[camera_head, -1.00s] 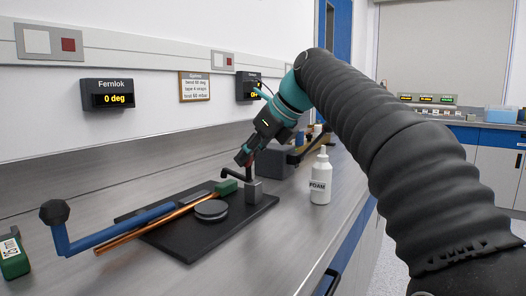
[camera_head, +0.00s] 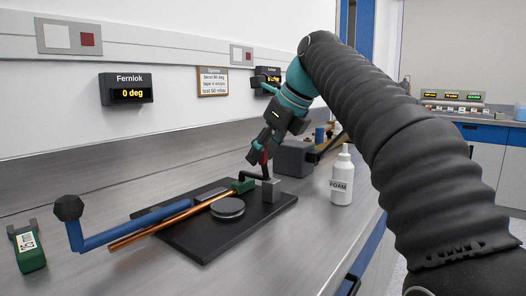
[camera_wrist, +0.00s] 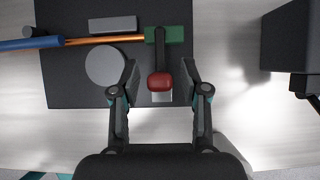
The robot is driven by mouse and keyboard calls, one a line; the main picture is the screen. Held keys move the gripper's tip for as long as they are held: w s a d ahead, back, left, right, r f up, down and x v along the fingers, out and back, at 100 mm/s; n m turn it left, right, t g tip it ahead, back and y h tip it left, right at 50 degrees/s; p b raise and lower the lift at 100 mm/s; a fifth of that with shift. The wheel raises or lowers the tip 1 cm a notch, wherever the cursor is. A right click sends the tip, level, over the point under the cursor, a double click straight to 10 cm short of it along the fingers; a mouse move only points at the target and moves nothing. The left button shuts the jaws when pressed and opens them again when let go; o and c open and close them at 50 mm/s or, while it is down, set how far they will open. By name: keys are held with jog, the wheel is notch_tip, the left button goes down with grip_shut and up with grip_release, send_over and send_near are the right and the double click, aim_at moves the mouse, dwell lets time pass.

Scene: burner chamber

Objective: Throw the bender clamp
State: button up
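The bender clamp has a black lever with a red knob (camera_wrist: 160,82), a green block (camera_wrist: 165,35) and a grey post (camera_head: 272,190). It stands on the black base plate (camera_head: 190,245). A copper tube (camera_head: 165,225) runs to the green block. My gripper (camera_head: 258,158) is over the clamp; in the wrist view, my gripper (camera_wrist: 159,72) has its fingers apart on either side of the red knob, with a visible gap on each side. The knob is partly hidden by my gripper in the head view.
A blue bending lever (camera_head: 125,228) with a black knob lies along the tube. A round grey disc (camera_head: 228,208) sits on the plate. A white FOAM bottle (camera_head: 342,178) stands to the right, and a dark grey box (camera_head: 293,157) behind. A green tool (camera_head: 27,247) lies far left.

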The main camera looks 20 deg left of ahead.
jog(key=v, duration=0.7)
jog(key=shift+d+r, duration=0.15)
jog(key=shift+r, duration=0.05)
dwell(0.3)
jog(key=s+d+f+n+t+h, duration=0.1)
jog(key=s+d+f+n+h, duration=0.15)
jog(key=d+f+n, duration=0.5)
jog(key=s+d+f+n+t+h, duration=0.1)
jog(key=s+d+f+n+t, duration=0.2)
jog(key=d, duration=0.7)
jog(key=s+d+f+n+h, duration=0.1)
jog(key=s+d+f+n, duration=0.2)
jog(key=f, duration=0.5)
jog(key=s+d+f+n, duration=0.4)
jog(key=s+d+f, duration=0.1)
jog(key=s+f, duration=0.3)
jog(key=s+d+f+n+h, duration=0.1)
jog(key=s+d+f+n, duration=0.3)
jog(key=f, duration=0.5)
jog(key=shift+s+f+g+h, duration=0.25)
jog(key=shift+s+g+h, duration=0.1)
jog(key=shift+s, duration=0.75)
